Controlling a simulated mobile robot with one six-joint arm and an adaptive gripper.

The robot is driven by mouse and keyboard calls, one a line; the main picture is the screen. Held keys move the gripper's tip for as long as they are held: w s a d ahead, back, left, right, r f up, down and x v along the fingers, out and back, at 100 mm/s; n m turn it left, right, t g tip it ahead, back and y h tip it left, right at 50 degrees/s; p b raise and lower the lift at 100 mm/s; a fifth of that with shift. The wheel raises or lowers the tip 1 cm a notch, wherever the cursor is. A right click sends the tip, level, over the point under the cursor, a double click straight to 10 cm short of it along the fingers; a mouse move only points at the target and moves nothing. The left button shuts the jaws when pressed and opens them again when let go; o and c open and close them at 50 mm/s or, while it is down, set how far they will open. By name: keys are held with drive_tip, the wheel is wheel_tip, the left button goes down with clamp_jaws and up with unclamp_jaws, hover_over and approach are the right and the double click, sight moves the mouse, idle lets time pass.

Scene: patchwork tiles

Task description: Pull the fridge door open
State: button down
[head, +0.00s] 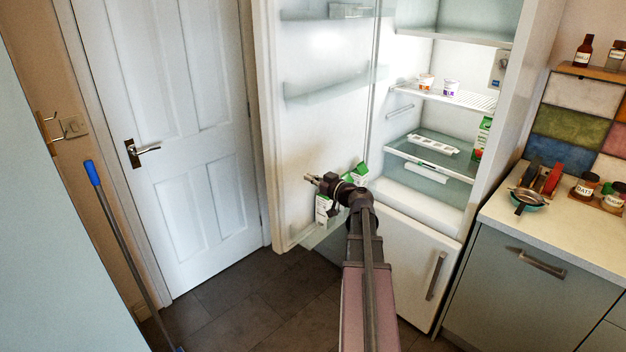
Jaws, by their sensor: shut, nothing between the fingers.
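The fridge door (322,148) stands wide open, swung out to the left, with its inner side and shelves facing me. The fridge interior (412,190) is lit and shows a wire shelf with two small pots, an egg tray on a glass shelf and a carton. My gripper (312,180) is in front of the lower part of the door's inner side, pointing left. It is shut and empty. Cartons (324,209) in the door's lower shelf are partly hidden behind my gripper. The door's outer side and its handle are out of sight.
A closed white room door (180,130) is at the left, close to the open fridge door. A blue-tipped pole (122,245) leans at the far left. A counter (560,225) with jars and a strainer is at the right. Dark floor tiles (235,310) are clear.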

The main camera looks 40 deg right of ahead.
sight(280, 164)
drive_tip(key=w, duration=0.3)
drive_tip(key=w+a, duration=0.1)
drive_tip(key=w, duration=0.3)
drive_tip(key=w+a, duration=0.1)
drive_tip(key=w, duration=0.3)
drive_tip(key=shift+w, duration=0.15)
drive_tip(key=shift+w, duration=0.15)
